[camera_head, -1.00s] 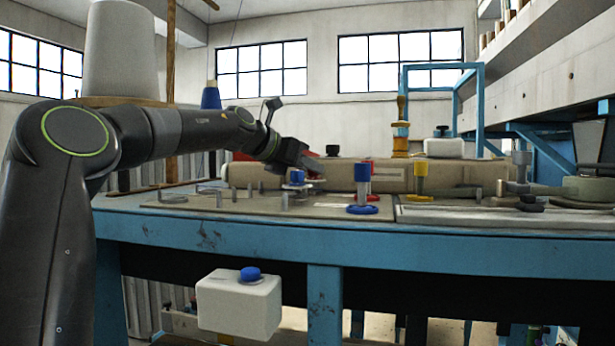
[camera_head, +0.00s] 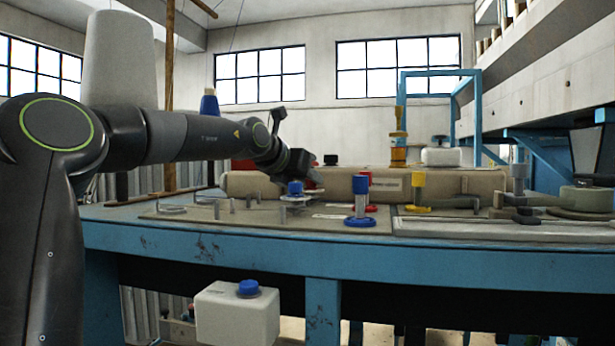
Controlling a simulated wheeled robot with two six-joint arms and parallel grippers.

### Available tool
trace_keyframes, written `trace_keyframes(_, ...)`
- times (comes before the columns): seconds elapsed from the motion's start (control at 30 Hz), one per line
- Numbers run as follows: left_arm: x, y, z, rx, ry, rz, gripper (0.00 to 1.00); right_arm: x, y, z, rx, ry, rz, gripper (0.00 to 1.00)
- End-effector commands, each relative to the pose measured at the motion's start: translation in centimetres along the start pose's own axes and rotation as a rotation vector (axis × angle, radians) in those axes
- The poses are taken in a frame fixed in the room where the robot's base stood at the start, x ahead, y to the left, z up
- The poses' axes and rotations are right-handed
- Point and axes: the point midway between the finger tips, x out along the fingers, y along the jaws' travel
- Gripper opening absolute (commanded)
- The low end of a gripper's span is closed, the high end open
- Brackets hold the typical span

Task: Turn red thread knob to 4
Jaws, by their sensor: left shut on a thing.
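My left arm reaches in from the left over the blue table. A blue knob (camera_head: 295,188) on a silver disc stands just in front of the gripper. My right gripper is out of view.
To the right stand a blue post (camera_head: 360,192), a red post (camera_head: 366,178) partly behind it, and a yellow post (camera_head: 417,187). A long beige sack (camera_head: 393,183) lies behind.

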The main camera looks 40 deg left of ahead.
Motion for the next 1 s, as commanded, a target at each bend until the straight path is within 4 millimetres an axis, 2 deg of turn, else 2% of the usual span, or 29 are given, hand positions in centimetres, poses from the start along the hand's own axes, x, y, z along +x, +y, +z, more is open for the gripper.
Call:
trace_keyframes(0.23,-0.1,0.0,0.2,0.000,-0.005,0.001,0.00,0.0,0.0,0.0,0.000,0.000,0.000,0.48)
trace_keyframes(0.27,-0.1,0.0,0.2,0.000,-0.005,0.001,0.23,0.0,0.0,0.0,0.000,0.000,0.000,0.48)
trace_keyframes(0.43,-0.1,0.0,0.1,0.000,-0.003,0.000,0.44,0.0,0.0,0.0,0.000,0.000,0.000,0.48)
trace_keyframes(0.77,-0.2,0.0,0.0,0.000,-0.002,-0.001,0.44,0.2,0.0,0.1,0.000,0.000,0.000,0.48)
trace_keyframes(1.0,-2.3,-0.1,-0.2,0.000,-0.006,-0.004,0.44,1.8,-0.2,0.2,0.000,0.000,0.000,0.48)
